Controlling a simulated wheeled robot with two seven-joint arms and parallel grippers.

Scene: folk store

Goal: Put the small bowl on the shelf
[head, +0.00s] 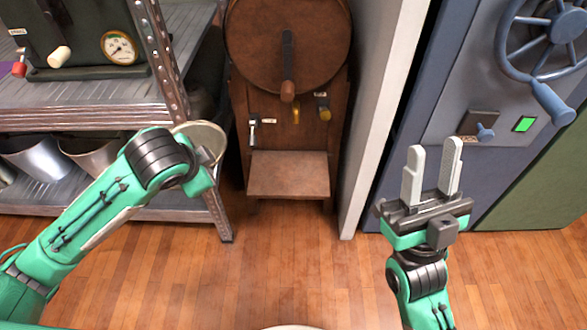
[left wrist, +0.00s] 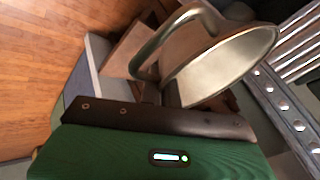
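The small bowl (head: 208,131) is a pale, round metal vessel at the end of my left arm, in front of the shelf's corner post. In the left wrist view the bowl (left wrist: 225,62) is large and tilted, with a curved metal loop at its side. My left gripper (head: 207,157) is mostly hidden behind my wrist; it appears shut on the bowl, held in the air. The metal shelf unit (head: 100,115) stands at the left, with an upper and a lower board. My right gripper (head: 433,150) is open and empty, before the blue-grey safe door.
A dark machine with a gauge (head: 118,47) stands on the upper board. Silver buckets (head: 35,157) stand on the lower board. A brown wooden machine (head: 290,110) stands right of the shelf, beside a white post (head: 375,120). The blue safe (head: 470,100) is at right. The wooden floor (head: 290,270) is clear.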

